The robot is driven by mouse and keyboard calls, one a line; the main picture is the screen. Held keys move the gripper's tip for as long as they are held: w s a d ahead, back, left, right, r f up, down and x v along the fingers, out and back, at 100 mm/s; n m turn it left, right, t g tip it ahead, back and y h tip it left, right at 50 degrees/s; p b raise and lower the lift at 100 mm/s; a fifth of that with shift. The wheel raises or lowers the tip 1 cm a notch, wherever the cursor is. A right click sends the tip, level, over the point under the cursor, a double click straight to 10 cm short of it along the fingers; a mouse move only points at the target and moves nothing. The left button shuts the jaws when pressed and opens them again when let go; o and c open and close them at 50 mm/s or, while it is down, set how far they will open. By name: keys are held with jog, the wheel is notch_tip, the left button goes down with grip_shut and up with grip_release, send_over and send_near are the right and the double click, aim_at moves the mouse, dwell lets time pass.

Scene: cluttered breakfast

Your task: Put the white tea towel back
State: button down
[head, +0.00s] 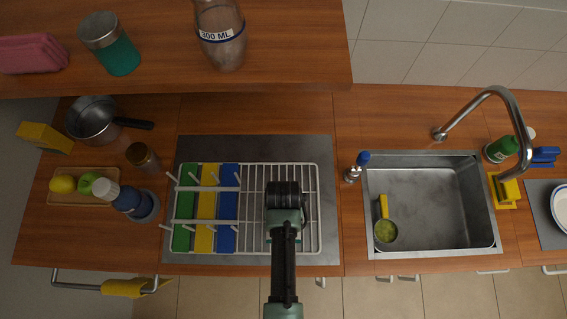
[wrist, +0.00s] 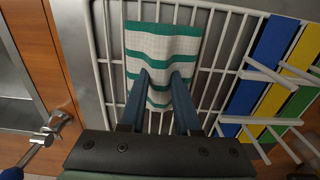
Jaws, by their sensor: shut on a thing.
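The white tea towel (wrist: 162,42) with green stripes shows in the wrist view, over the white wires of the dish rack (wrist: 102,40). My gripper (wrist: 161,76) is shut on it, with cloth between and beyond the two fingers. In the head view my gripper (head: 284,193) is over the right part of the dish rack (head: 318,205) and hides most or all of the towel. I cannot tell whether the towel touches the rack.
Green, yellow and blue boards (head: 206,208) stand in the rack's left part. The sink (head: 425,170) with its tall tap (head: 505,92) is to the right. A shelf (head: 280,78) overhangs the back left. A yellow cloth (head: 124,288) hangs on the front rail (head: 78,286).

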jog(key=shift+f, duration=0.3)
jog(key=shift+f, duration=0.15)
jog(key=c, duration=0.6)
grip_release()
notch_tip(320, 180, up, 12)
jog(key=shift+r, duration=0.15)
dwell(0.4)
